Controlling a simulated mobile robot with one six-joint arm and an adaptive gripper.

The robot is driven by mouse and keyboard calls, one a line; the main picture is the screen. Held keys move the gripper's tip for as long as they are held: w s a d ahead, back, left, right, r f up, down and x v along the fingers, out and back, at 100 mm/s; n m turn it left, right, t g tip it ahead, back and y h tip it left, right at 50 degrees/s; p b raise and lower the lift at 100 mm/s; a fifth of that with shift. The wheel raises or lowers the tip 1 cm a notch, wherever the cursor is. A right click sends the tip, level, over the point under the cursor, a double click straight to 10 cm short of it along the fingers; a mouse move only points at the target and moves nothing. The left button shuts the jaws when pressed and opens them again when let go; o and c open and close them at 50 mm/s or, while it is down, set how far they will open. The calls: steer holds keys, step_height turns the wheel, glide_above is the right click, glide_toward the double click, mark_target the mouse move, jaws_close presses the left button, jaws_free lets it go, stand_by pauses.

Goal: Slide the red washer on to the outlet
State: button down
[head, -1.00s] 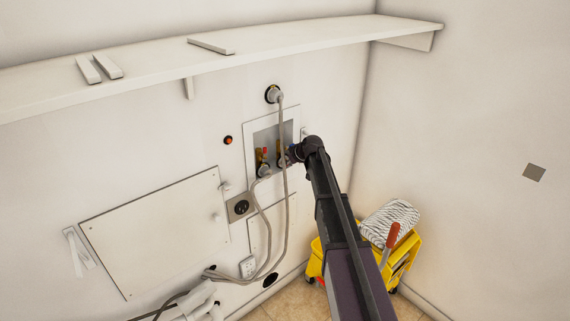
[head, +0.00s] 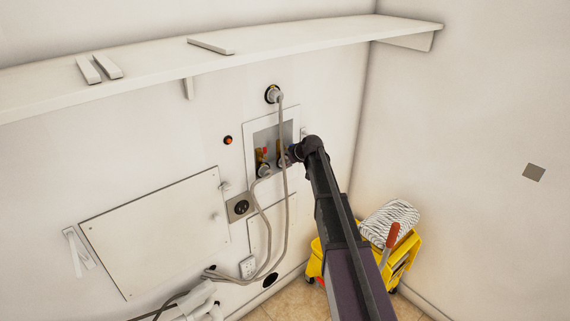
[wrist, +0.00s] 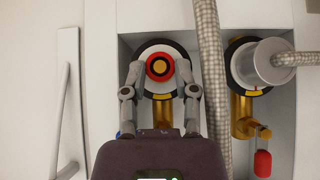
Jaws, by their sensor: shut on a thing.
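My gripper (wrist: 159,72) reaches into the recessed box in the wall, its two fingertips on either side of the red washer (wrist: 150,70). The washer is a small red ring with a dark inner band. A brass-coloured centre shows through its hole, in line with the outlet (wrist: 159,48), which has a pale disc and a black rim behind the washer. I cannot tell whether the washer is around the outlet's end or just in front of it. In the head view my arm hides the washer and most of the gripper (head: 294,153).
A grey hose (wrist: 213,90) hangs close beside the gripper. A second outlet has a hose connector (wrist: 262,66) and a red-handled valve (wrist: 262,162). The wall box (head: 294,124) surrounds these. A yellow mop bucket (head: 402,262) stands on the floor at right.

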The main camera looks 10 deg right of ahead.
steer(key=shift+c, duration=1.5)
jaws_free()
steer(key=shift+s, duration=0.1)
steer(key=s+d, duration=0.3)
steer(key=s, duration=0.2)
steer(key=s+a+r+m+y+p, duration=0.1)
steer(key=s+r+p, duration=0.3)
steer(key=r+p, duration=0.4)
steer(key=s+a+r+m+y+p, duration=0.2)
steer(key=s+a+r+m+p, duration=0.1)
steer(key=r+p, duration=0.6)
steer(key=shift+s+r+m, duration=0.4)
steer(key=shift+s+r, duration=0.3)
steer(key=shift+r, duration=0.15)
